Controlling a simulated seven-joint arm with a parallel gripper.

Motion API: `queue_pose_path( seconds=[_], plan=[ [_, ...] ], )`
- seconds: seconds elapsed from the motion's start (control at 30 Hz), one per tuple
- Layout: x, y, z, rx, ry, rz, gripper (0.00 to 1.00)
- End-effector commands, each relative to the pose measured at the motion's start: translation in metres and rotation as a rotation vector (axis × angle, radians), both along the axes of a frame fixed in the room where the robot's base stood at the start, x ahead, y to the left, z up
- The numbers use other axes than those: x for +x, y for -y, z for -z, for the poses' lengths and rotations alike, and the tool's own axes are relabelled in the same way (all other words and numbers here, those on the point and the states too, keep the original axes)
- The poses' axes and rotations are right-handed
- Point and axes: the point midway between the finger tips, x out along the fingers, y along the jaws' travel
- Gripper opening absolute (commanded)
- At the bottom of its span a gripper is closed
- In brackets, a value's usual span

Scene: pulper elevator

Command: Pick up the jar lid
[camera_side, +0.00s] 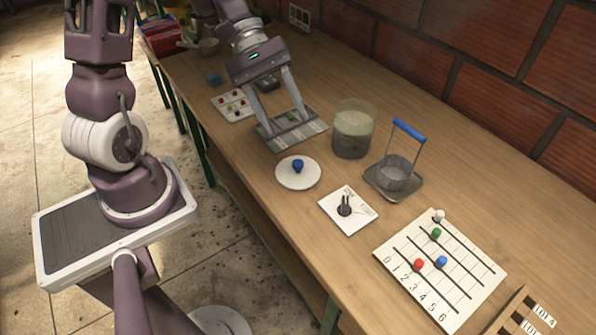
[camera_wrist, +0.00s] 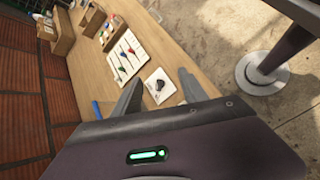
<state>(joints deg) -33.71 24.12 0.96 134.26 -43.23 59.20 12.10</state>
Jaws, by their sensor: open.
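The jar lid (camera_side: 299,178) is a round white disc with a blue knob, lying on the wooden bench near its front edge. My gripper (camera_side: 284,124) is open, with its two fingers spread and pointing down over a grey tray-like plate (camera_side: 314,129) behind the lid. It is apart from the lid, and nothing shows between the fingers. In the wrist view my gripper (camera_wrist: 160,92) also shows open; the lid cannot be made out there. A glass jar (camera_side: 353,133) with murky greenish contents stands to the right of the plate.
A wire basket with a blue handle (camera_side: 408,130) stands right of the jar. A white dial card (camera_side: 347,210) lies right of the lid. A numbered slider board (camera_side: 440,268) with coloured knobs lies nearer. A button panel (camera_side: 233,105) lies left of the plate. A brick wall (camera_side: 480,70) backs the bench.

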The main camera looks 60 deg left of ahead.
Motion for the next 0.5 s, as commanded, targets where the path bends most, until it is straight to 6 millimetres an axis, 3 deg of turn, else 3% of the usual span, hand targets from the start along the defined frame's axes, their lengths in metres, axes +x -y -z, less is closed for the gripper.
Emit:
queue_pose_path(
  seconds=[0.03, 0.13, 0.3, 0.4, 0.5],
  plan=[
    [0.011, -0.016, 0.025, -0.106, -0.075, -0.13, 0.51],
    [0.027, -0.048, 0.074, -0.293, -0.184, -0.398, 0.51],
    [0.029, -0.086, 0.148, -0.504, -0.305, -0.744, 0.51],
    [0.025, -0.095, 0.171, -0.556, -0.335, -0.843, 0.51],
    [0.027, -0.093, 0.18, -0.572, -0.347, -0.872, 0.51]
  ],
)
